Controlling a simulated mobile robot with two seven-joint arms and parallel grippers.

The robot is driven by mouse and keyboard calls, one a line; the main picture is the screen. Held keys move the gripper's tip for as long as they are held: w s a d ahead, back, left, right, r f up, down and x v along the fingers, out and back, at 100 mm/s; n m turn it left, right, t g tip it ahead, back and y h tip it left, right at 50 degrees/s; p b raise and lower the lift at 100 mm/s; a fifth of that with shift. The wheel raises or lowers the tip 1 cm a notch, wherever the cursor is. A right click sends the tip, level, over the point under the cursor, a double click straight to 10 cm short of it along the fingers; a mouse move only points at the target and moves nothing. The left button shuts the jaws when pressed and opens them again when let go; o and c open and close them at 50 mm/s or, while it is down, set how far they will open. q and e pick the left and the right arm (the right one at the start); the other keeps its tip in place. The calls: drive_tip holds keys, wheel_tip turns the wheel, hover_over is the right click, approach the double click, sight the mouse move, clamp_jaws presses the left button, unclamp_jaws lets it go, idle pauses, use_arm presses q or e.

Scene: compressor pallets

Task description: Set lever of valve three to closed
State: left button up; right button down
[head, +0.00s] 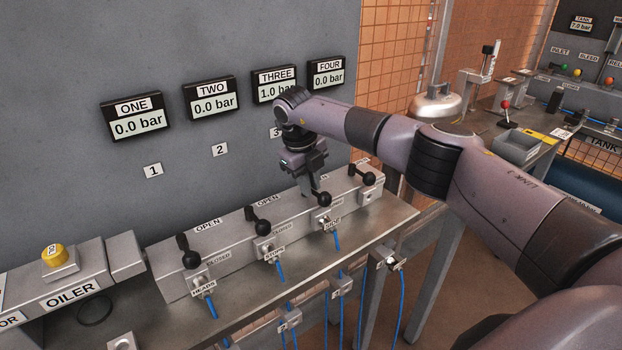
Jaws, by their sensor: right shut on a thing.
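A grey valve block (237,238) sits on the bench below the wall, with a row of black levers. The lever of valve three (324,199) is third from the left, and my right gripper (311,186) is shut on it from above. The gripper hides part of this lever, so its exact angle is hard to tell. Labels reading OPEN run along the block's top, and smaller labels sit on its front face. Display THREE (276,84) reads 1.0 bar. My left gripper is not in view.
Neighbouring levers two (263,227) and four (368,178) stand close on either side. Displays ONE (137,117), TWO (211,99) and FOUR (326,74) read 0.0 bar. Blue hoses (280,271) hang in front. An oiler with a yellow button (54,254) is at the left.

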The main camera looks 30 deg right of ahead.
drive_tip(key=shift+a+m, duration=0.25)
drive_tip(key=shift+m, duration=0.25)
drive_tip(key=c, duration=1.2)
unclamp_jaws()
drive_tip(key=shift+w, duration=0.15)
drive_tip(key=shift+r, duration=0.35)
drive_tip(key=r, duration=0.3)
drive_tip(key=a+r, duration=0.1)
drive_tip(key=r, duration=0.2)
drive_tip(key=shift+a+r, duration=0.15)
drive_tip(key=shift+a, duration=0.05)
